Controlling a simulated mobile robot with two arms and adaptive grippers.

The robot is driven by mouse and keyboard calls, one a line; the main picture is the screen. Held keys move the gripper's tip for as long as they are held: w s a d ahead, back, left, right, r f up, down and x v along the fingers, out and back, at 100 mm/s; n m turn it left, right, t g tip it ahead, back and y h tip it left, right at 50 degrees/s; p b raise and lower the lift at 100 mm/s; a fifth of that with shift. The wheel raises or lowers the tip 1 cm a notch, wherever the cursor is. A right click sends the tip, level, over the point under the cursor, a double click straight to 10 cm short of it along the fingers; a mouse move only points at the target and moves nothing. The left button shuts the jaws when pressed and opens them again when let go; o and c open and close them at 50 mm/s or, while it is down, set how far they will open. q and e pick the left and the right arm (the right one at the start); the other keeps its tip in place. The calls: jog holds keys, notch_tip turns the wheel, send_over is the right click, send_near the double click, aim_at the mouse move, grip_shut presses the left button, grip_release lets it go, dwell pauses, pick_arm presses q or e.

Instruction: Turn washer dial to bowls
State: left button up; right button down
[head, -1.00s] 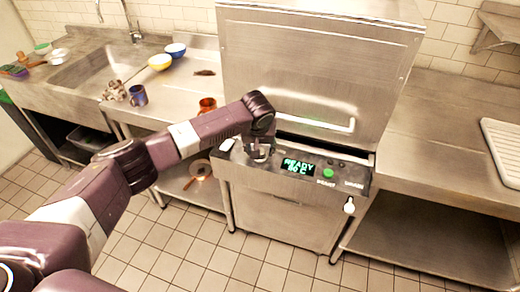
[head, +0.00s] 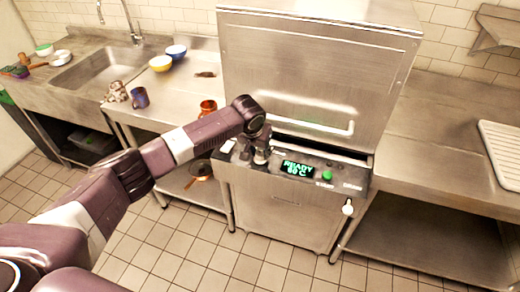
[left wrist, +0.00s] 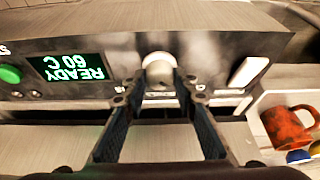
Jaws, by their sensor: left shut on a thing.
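The washer (head: 290,215) is a steel box machine with a dark control panel along its front top edge. Its display (head: 298,169) reads READY 60 C in green; the display (left wrist: 70,66) appears upside down in the left wrist view. The round pale dial (left wrist: 158,68) sits between my left fingertips (left wrist: 160,82) in that view. My left gripper (head: 262,158) is at the panel, left of the display, shut on the dial. In the head view the gripper mostly hides the dial. The dial's labels are too small or covered to read. My right gripper is out of view.
A green button (head: 327,175) sits right of the display, and a white rocker (head: 227,147) lies left of the dial. An orange mug (head: 208,107) stands on the left counter, with yellow (head: 160,63) and blue bowls (head: 176,52) behind. The right counter (head: 440,130) is mostly clear.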

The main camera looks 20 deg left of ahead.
pick_arm(q)
jog(key=shift+a+m+h+p, duration=0.1)
jog(key=shift+m+h+p, duration=0.3)
jog(key=shift+m, duration=0.5)
jog(key=m+h, duration=0.1)
jog(key=m, duration=0.1)
jog(key=shift+m, duration=0.4)
jog(key=m+b, duration=0.1)
jog(key=m, duration=0.1)
jog(key=m+g+h+b, duration=0.1)
jog(key=m, duration=0.1)
jog(key=shift+w+a+f, duration=0.1)
jog(key=shift+w, duration=0.05)
jog(key=shift+h, duration=0.3)
jog(key=shift+m, duration=0.4)
